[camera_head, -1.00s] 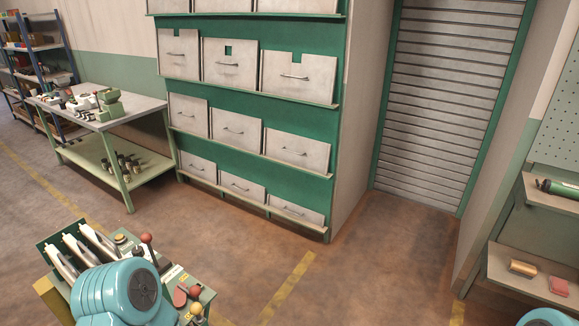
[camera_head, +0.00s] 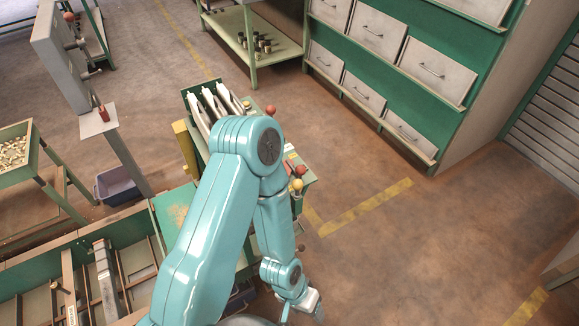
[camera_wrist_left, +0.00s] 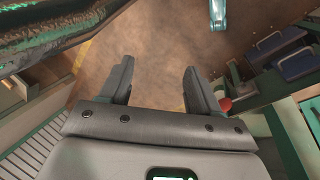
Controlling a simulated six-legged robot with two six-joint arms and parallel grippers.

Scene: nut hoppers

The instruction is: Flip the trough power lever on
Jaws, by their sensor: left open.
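A control console stands in the middle of the head view, partly hidden behind my left arm. It bears a lever with a red ball knob (camera_head: 271,110), a red knob (camera_head: 302,171) and a yellow knob (camera_head: 297,185). Its labels are too small to read, so I cannot tell which lever is the trough power. My left gripper (camera_wrist_left: 158,65) is open and empty in the left wrist view. A red ball (camera_wrist_left: 225,104) shows just right of its right finger; I cannot tell whether they touch. In the head view my left wrist hangs low, right of the trough.
A green trough (camera_head: 150,225) with dividers lies at lower left. A grey box (camera_head: 62,55) on a post and a purple bin (camera_head: 122,186) stand left. A green hopper rack (camera_head: 385,85) stands at upper right. The floor (camera_head: 420,250) on the right is clear.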

